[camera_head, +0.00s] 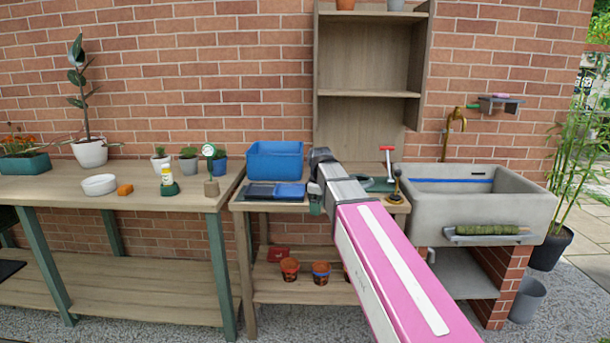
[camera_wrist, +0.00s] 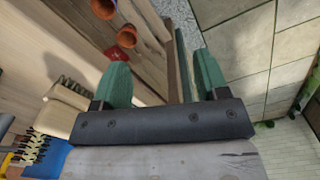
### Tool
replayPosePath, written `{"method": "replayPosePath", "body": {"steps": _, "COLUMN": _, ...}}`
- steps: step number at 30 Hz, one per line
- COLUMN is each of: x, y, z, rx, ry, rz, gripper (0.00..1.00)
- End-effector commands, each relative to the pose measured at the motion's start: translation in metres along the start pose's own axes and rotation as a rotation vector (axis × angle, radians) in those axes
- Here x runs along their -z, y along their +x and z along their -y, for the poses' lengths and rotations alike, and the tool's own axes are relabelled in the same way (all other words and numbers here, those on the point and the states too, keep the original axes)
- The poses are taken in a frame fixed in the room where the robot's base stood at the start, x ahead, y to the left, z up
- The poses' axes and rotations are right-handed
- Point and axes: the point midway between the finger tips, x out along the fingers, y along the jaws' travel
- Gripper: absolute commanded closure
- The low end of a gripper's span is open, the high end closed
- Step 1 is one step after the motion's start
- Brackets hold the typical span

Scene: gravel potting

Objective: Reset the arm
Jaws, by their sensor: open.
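My arm, pink and white, reaches forward from the lower right of the head view to the small middle bench. Its far end is above that bench's top, in front of the blue bin. My gripper (camera_wrist: 162,84) shows its two green fingers spread apart in the wrist view, with nothing held between them. In the head view my gripper is small and mostly hidden by the arm.
The blue bin (camera_head: 276,161) stands at the back of the middle bench (camera_head: 240,206). Several terracotta pots (camera_head: 320,272) stand on its lower shelf. The stone sink (camera_head: 478,205) is to the right. A long potting table (camera_head: 140,192) with plants is to the left.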

Motion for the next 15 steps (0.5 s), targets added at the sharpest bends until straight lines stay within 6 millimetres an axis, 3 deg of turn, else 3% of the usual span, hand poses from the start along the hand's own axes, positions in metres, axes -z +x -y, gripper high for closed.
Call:
{"method": "replayPosePath", "body": {"steps": 3, "x": -0.024, "y": 0.039, "z": 0.007, "rx": 0.003, "ry": 0.124, "rz": 0.002, "gripper": 0.32}}
{"method": "replayPosePath", "body": {"steps": 15, "x": -0.095, "y": 0.149, "z": 0.032, "rx": 0.001, "ry": 0.548, "rz": 0.001, "gripper": 0.32}}
